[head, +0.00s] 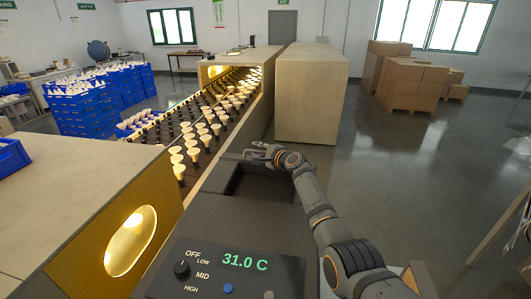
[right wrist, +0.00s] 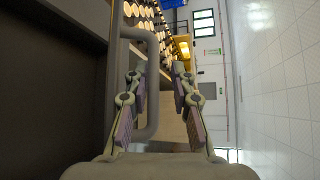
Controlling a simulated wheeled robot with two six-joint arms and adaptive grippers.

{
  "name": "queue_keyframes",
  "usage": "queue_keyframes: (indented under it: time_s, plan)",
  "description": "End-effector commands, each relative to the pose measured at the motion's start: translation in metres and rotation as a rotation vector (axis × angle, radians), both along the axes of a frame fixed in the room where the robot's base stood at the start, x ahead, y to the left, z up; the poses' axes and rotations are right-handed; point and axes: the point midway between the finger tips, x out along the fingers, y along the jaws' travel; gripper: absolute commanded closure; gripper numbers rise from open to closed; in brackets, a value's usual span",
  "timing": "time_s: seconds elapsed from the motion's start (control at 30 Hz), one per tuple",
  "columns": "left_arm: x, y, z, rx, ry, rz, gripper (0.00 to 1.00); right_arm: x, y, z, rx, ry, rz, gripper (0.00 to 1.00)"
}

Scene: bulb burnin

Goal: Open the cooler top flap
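The cooler (head: 215,220) is a dark box in the foreground with a control panel (head: 225,270) reading 31.0 C. A darker rectangular area (head: 265,185) shows on its top; I cannot tell whether it is the flap or a recess. My right gripper (head: 258,151) is over the far part of this top. In the right wrist view its two fingers (right wrist: 160,98) are apart, with a grey U-shaped handle (right wrist: 153,75) passing between them. A clear gap shows between the handle and the right-hand finger; contact on the other side is unclear. My left gripper is out of view.
A conveyor (head: 205,120) with rows of bulbs runs back to a tunnel housing (head: 238,67). A beige box with a lit oval window (head: 130,242) stands at left. A large beige cabinet (head: 310,95) stands behind the gripper.

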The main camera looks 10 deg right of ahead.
Motion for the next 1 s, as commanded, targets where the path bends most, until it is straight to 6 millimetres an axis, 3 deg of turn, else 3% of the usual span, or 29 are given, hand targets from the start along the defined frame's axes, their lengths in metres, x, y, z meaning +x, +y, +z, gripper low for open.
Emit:
queue_keyframes:
  time_s: [0.17, 0.63, 1.0]
  plan:
    - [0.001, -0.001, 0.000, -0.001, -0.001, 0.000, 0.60, -0.016, -0.011, 0.005, -0.004, -0.006, -0.005, 0.80]
    - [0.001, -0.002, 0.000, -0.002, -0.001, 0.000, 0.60, -0.088, -0.049, 0.023, -0.005, -0.004, -0.004, 0.80]
    - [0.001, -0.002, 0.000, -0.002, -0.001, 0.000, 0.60, -0.101, -0.055, 0.027, -0.003, -0.004, -0.002, 0.80]
